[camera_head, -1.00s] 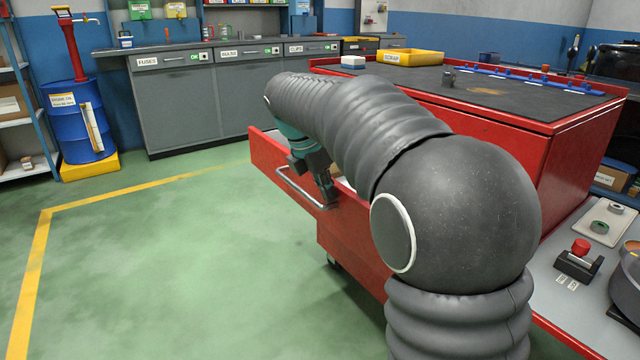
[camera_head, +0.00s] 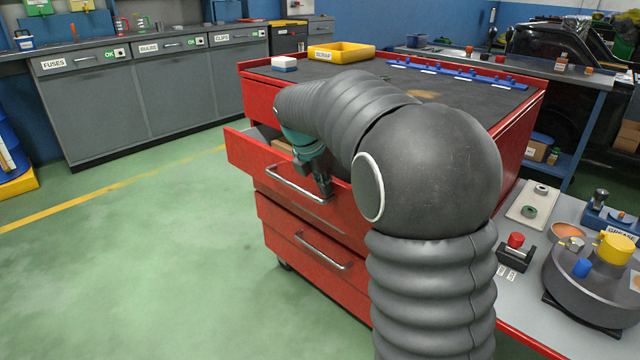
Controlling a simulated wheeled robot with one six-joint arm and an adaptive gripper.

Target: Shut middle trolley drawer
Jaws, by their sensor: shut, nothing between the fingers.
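The red tool trolley (camera_head: 515,125) with a black top stands in the middle. Its drawer (camera_head: 240,152) below the top front sticks out toward the left, partly open, with a horizontal metal handle (camera_head: 290,187). A brown item shows inside it. My gripper (camera_head: 324,190) points down at the right end of this handle, its fingers shut with nothing held. I cannot tell whether it touches the handle or the drawer front. My bent arm hides the right part of the drawer. A lower drawer (camera_head: 300,250) with its own handle looks closed.
A grey bench (camera_head: 530,270) with a red button box (camera_head: 515,252) and a round grey device (camera_head: 590,290) stands close at the right. The green floor at left is clear.

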